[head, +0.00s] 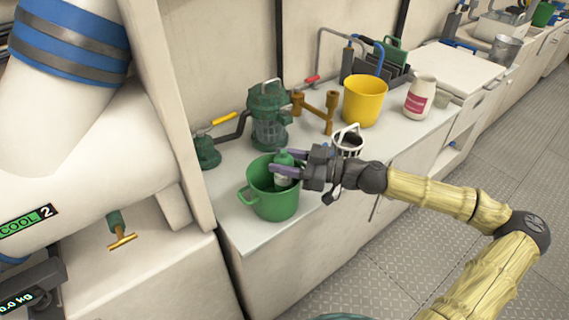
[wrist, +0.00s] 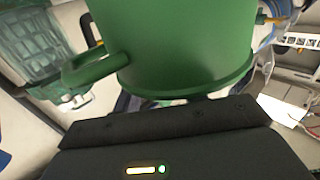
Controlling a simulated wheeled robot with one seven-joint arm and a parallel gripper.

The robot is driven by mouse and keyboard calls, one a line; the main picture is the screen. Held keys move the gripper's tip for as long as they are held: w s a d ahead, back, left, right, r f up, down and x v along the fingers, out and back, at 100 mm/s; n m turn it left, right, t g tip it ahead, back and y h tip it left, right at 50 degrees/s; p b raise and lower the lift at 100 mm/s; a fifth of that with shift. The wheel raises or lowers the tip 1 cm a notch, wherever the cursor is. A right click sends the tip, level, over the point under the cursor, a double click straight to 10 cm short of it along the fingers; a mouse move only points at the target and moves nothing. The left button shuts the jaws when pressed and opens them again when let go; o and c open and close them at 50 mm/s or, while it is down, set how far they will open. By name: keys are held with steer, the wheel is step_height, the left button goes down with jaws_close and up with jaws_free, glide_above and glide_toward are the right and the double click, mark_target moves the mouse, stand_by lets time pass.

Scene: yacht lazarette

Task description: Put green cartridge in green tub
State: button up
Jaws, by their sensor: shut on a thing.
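The green tub (head: 268,205) stands on the white counter near its front left, with a loop handle on its left side. My gripper (head: 283,164) reaches in from the right over the tub's rim, its purple fingers shut on the green cartridge (head: 284,158). The cartridge has a green top and a paler band, and is seen against the tub's opening. Its lower end is hard to make out, so I cannot tell if it touches the bottom. In the wrist view the green tub (wrist: 175,45) fills the upper middle; fingertips and cartridge are hidden there.
A green strainer (head: 268,115) and brass pipework (head: 330,112) stand behind the tub. A white basket (head: 348,140) sits close behind my gripper. A yellow bucket (head: 363,98) and a white bottle (head: 420,96) stand further right. The counter's front edge is close to the tub.

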steer(key=shift+s+f+b, duration=0.1)
steer(key=shift+f+b, duration=0.25)
steer(key=shift+f, duration=0.3)
steer(key=shift+f, duration=0.25)
steer(key=o, duration=1)
steer(key=shift+s, duration=0.1)
steer(key=shift+r+p, duration=0.35)
steer(key=shift+r, duration=0.15)
steer(key=shift+d+r, duration=0.1)
steer(key=shift+d, duration=0.15)
steer(key=p+v, duration=0.1)
steer(key=v, duration=1)
steer(key=shift+d+r+p, duration=0.1)
steer(key=shift+d+p, duration=0.15)
steer(key=shift+p, duration=0.05)
